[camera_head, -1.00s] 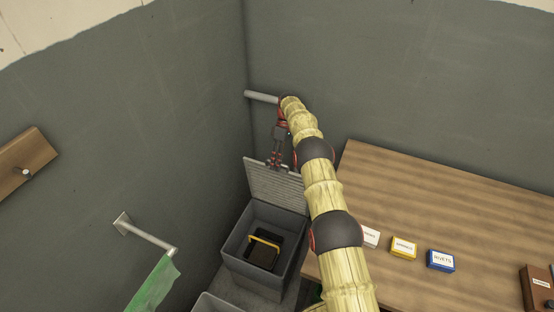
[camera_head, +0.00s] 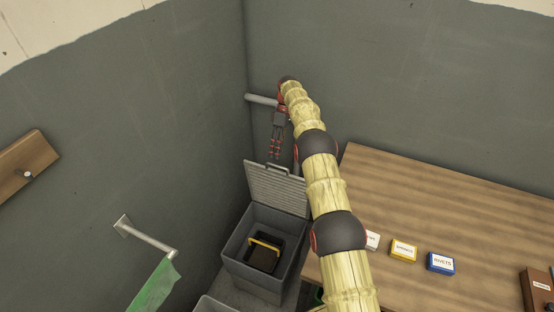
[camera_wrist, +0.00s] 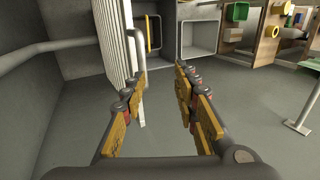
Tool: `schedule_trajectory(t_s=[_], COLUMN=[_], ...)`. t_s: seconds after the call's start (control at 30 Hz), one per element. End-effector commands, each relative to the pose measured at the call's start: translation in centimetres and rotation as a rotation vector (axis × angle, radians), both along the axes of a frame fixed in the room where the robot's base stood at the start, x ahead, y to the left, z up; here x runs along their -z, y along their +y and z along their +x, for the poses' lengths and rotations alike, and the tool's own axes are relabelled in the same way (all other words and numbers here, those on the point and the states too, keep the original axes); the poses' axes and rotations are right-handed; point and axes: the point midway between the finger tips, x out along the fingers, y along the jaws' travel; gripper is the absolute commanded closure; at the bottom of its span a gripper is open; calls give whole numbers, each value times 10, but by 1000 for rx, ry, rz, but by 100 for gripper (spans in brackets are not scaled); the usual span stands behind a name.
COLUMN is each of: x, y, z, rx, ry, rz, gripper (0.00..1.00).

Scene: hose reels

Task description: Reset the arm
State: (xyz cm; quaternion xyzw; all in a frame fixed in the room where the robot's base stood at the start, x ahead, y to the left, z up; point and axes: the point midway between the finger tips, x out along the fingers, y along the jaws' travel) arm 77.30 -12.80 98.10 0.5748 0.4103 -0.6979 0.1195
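My arm reaches up and away in the head view, and my gripper (camera_head: 275,152) hangs above the raised lid of a grey bin, near the wall corner. In the wrist view my gripper (camera_wrist: 161,74) has its two fingers apart with nothing between them. The ribbed lid (camera_head: 275,187) stands open and tilted back; it also shows in the wrist view (camera_wrist: 113,45), left of the fingers. The grey bin (camera_head: 234,255) holds a dark box with a yellow handle (camera_head: 264,256).
A grey pipe (camera_head: 261,98) sticks out from the wall close to my wrist. A wooden table (camera_head: 440,205) at right carries small labelled boxes, including a yellow one (camera_head: 404,249) and a blue one (camera_head: 441,262). A wall rod (camera_head: 150,238) with green cloth (camera_head: 155,287) is at left.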

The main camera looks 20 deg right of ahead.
Motion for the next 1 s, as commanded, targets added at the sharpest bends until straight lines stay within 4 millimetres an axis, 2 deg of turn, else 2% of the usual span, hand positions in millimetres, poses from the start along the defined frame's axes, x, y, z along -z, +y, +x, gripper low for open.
schedule_trajectory(t_s=[0.2, 0.77, 0.87, 1.0], x=[-16, -23, -40, -81], y=[0, 1, 4, 13], z=[0, 0, 1, -2], rx=[1, 5, 19, 65], ry=[1, -3, -15, -44], rz=[0, -5, -20, -60], gripper=[70, 70, 70, 70])
